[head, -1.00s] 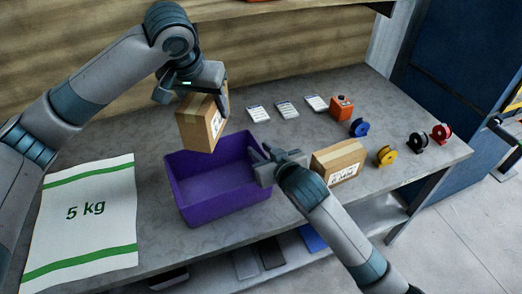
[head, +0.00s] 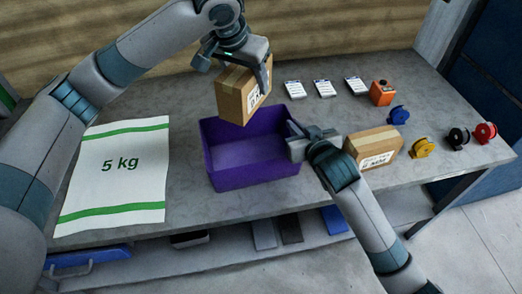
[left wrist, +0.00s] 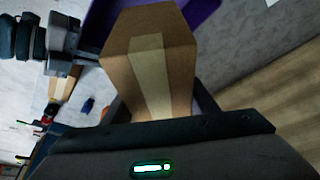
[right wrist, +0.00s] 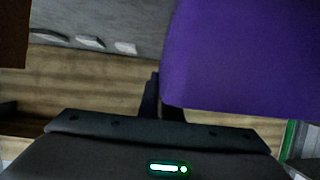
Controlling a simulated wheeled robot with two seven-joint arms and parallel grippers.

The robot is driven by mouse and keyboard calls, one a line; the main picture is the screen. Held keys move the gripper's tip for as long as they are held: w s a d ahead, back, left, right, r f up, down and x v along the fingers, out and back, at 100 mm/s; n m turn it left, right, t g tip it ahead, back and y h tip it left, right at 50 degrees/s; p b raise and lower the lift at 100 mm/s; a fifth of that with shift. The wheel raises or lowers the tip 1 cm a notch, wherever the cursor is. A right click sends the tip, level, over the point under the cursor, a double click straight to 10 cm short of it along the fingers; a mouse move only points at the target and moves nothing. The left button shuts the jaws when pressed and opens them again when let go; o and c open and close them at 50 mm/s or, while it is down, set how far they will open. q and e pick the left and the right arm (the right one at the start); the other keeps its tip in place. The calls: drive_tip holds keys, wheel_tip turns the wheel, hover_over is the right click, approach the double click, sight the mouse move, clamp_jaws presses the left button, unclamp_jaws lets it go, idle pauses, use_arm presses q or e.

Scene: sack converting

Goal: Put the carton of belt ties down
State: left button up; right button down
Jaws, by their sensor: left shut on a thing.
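A brown cardboard carton (head: 236,100) with a white label is held by my left gripper (head: 246,72), above the back of the purple bin (head: 226,172). The label is partly covered by a finger and I cannot read it. In the left wrist view the carton (left wrist: 150,62) sits between the fingers, its pale tape strip facing the camera. My right gripper (head: 297,140) is at the right wall of the bin. In the right wrist view its fingers are close together at the edge of the purple wall (right wrist: 240,55), one finger hidden behind it.
A second taped carton (head: 374,145) stands right of the bin. Several coloured spools, an orange device (head: 382,93) and white cards (head: 325,88) lie farther right and back. A white 5 kg sack (head: 117,180) lies flat at left. Bare grey worktop (head: 186,135) shows between sack and bin.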

sight(254, 110)
use_arm(q)
drive_tip(key=f+m, duration=0.2)
drive_tip(key=s+d+f+m+g+h, duration=0.1)
drive_tip(key=f+m, duration=0.1)
drive_tip(key=m, duration=0.1)
drive_tip(key=s+f+m+g+h, duration=0.1)
drive_tip(key=f+m, duration=0.2)
drive_tip(key=shift+s+d+f, duration=0.1)
drive_tip(key=shift+s+d, duration=0.1)
drive_tip(key=shift+s+d+f+m+g+h, duration=0.1)
drive_tip(key=shift+s+f+m+g+h, duration=0.15)
drive_tip(key=shift+f+m, duration=0.3)
drive_tip(key=shift+s+d+f+m+g+h, duration=0.1)
drive_tip(key=shift+s+f+m+g+h, duration=0.1)
drive_tip(key=shift+f+m, duration=0.35)
wheel_tip(254, 110, down, 6)
drive_tip(key=shift+f, duration=1.9)
drive_tip(key=shift+f, duration=0.1)
drive_tip(key=o, duration=1.5)
